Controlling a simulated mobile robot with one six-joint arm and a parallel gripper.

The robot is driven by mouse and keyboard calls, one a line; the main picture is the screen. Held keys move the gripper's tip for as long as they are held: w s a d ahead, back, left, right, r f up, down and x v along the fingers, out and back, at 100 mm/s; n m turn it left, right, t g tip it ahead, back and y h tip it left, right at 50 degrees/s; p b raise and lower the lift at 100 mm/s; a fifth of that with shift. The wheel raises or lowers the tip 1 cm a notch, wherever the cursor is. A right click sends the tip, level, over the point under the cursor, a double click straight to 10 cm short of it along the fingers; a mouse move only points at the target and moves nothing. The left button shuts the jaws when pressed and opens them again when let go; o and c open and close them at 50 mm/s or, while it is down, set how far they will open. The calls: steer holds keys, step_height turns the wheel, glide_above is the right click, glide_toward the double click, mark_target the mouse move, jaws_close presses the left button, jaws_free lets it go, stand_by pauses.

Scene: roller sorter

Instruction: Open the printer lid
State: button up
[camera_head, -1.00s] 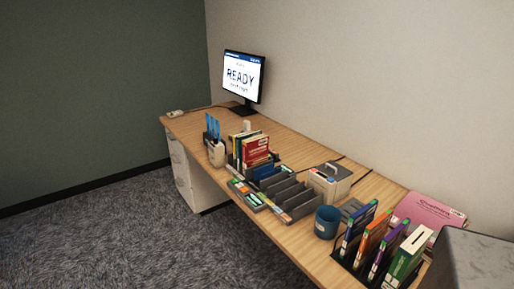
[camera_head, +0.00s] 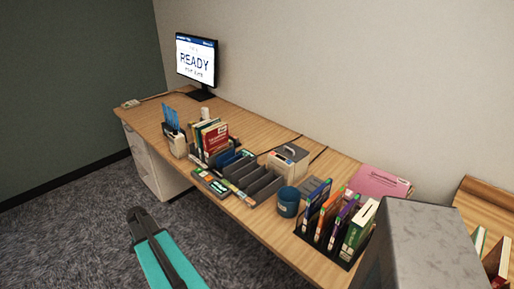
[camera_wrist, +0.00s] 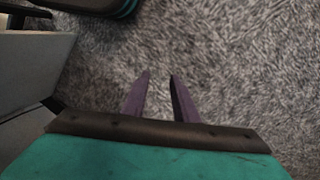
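A small pale box-shaped device (camera_head: 288,161) with a dark part on top stands toward the back of the desk. I take it to be the printer. Its top looks closed, but it is too small to be sure. My gripper (camera_head: 137,213) is in front of the desk at lower left, over the carpet and well away from the printer. In the wrist view, its two dark fingers (camera_wrist: 159,76) are apart with only carpet between them. The printer is not in the wrist view.
The wooden desk (camera_head: 250,116) holds a monitor (camera_head: 196,63) reading READY, a grey sorter tray (camera_head: 262,186), a blue cup (camera_head: 288,203), upright books (camera_head: 212,138) and a rack of colored boxes (camera_head: 335,222). A grey block (camera_head: 425,245) stands at lower right. Carpet (camera_head: 75,230) in front is open.

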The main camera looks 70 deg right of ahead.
steer(key=s+d+r+m+p, duration=0.1)
steer(key=s+d+r+m, duration=0.2)
steer(key=d+r, duration=0.4)
steer(key=s+d+r+m+p, duration=0.1)
steer(key=s+d+r+m, duration=0.3)
steer(key=d+r, duration=0.4)
steer(key=s+d+r+m+t+h+p, duration=0.1)
steer(key=d+r+m, duration=0.4)
steer(key=d, duration=1)
steer(key=shift+s+d+r+p, duration=0.15)
steer(key=shift+s+r+p, duration=0.15)
steer(key=shift+s+r, duration=0.35)
steer(key=shift+s+d+r+p, duration=0.15)
steer(key=shift+s+r+p, duration=0.1)
steer(key=shift+s+r, duration=0.35)
steer(key=s+d+r+m+h+p, duration=0.1)
steer(key=s+d+r+m+p, duration=0.1)
steer(key=s+d+r+m, duration=0.8)
step_height(320, 180, up, 13)
steer(key=m+p, duration=0.1)
steer(key=m, duration=0.1)
glide_above(288, 148)
steer(key=w+a, duration=0.1)
steer(key=a, duration=0.2)
steer(key=shift+w+d+h, duration=0.15)
steer(key=shift+w+h, duration=0.05)
steer(key=shift+h, duration=0.1)
steer(key=shift+f, duration=0.15)
